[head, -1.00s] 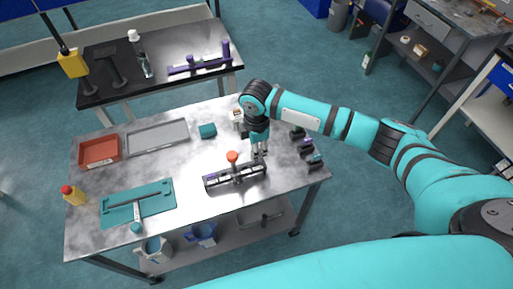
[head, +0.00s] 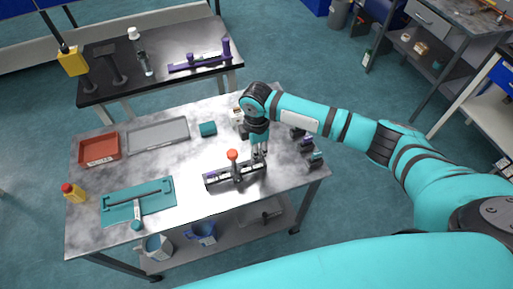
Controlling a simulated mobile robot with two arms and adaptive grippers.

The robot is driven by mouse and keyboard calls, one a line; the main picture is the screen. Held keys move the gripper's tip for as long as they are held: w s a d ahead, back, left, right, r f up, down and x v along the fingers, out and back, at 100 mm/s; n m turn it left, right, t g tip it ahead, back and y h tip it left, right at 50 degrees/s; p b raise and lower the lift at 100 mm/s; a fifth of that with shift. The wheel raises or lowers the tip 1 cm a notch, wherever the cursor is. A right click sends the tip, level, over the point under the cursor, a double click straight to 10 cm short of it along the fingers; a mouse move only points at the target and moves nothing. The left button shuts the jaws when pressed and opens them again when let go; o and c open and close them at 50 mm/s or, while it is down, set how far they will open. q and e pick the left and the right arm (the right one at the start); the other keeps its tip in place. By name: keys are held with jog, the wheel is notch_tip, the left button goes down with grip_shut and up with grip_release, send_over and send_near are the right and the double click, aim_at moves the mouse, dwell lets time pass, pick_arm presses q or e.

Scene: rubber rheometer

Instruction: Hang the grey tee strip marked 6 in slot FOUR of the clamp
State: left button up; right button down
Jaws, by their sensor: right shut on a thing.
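The clamp (head: 219,178) is a dark bar with an orange-knobbed lever (head: 232,156), on the metal table right of its middle. My right gripper (head: 261,158) points down at the clamp's right end. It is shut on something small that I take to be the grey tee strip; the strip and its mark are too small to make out. Slot numbers cannot be read, so I cannot tell which slot lies under the gripper. My left gripper is not in view.
Several dark holders (head: 306,144) stand at the table's right edge. A teal block (head: 208,129), grey tray (head: 158,136), red tray (head: 98,149), teal mat (head: 119,208) with a tool and yellow bottle (head: 73,193) are also on the table. The table's middle is clear.

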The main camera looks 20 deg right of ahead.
jog(key=shift+f+b, duration=1.1)
jog(key=shift+f, duration=1.15)
jog(key=c, duration=1.3)
grip_release()
jog(key=shift+o, duration=0.2)
notch_tip(320, 180, up, 6)
jog(key=p, duration=0.6)
jog(key=shift+r, duration=0.15)
